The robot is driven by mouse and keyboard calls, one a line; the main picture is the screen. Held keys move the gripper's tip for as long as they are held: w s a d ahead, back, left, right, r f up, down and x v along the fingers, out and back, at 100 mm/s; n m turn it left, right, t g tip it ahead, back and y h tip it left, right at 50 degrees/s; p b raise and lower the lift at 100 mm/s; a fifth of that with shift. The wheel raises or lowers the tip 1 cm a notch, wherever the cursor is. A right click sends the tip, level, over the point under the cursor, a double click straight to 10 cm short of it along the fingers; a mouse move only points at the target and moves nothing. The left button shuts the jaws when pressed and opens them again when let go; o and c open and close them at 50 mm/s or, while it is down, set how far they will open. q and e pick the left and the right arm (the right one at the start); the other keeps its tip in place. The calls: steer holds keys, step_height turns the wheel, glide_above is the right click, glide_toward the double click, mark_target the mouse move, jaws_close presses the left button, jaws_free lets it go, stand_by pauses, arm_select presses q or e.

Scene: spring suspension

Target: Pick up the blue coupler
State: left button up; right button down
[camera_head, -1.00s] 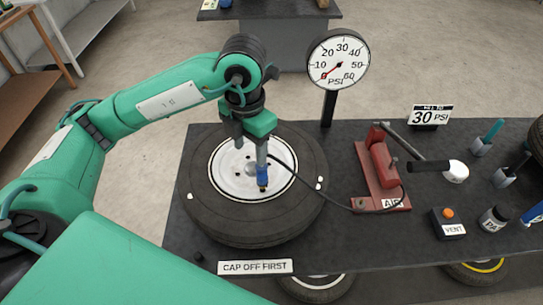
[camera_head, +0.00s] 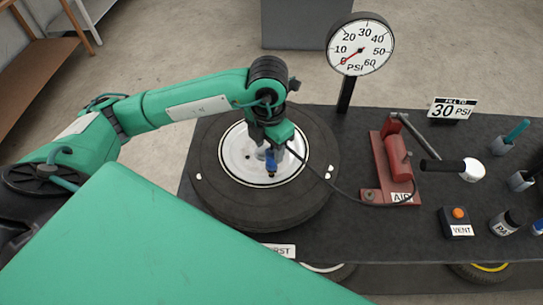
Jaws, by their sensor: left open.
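The blue coupler (camera_head: 271,161) stands over the white wheel hub (camera_head: 239,160) of the black tire (camera_head: 219,209) lying flat on the dark bench. A thin black hose runs from it to the red pump. My left gripper (camera_head: 273,149) points down right at the coupler from above and is open. Its fingers overlap the coupler's upper part, which is partly hidden; I cannot tell whether they touch it. My right gripper is not in view.
A PSI gauge (camera_head: 360,45) on a post stands behind the tire. The red air pump (camera_head: 395,158) with its black handle (camera_head: 441,166) is to the right. A vent box (camera_head: 457,222), a paste jar (camera_head: 507,221) and a "30 PSI" sign (camera_head: 452,109) are farther right.

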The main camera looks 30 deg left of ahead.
mark_target(272, 152)
arm_select(q)
steer(key=shift+f, duration=0.25)
steer(key=f+p, duration=0.2)
steer(key=f, duration=0.2)
steer(key=shift+w+d+p, duration=0.15)
steer(key=shift+w+p, duration=0.2)
steer(key=shift+p, duration=0.05)
steer(key=shift+f, duration=0.4)
jaws_close()
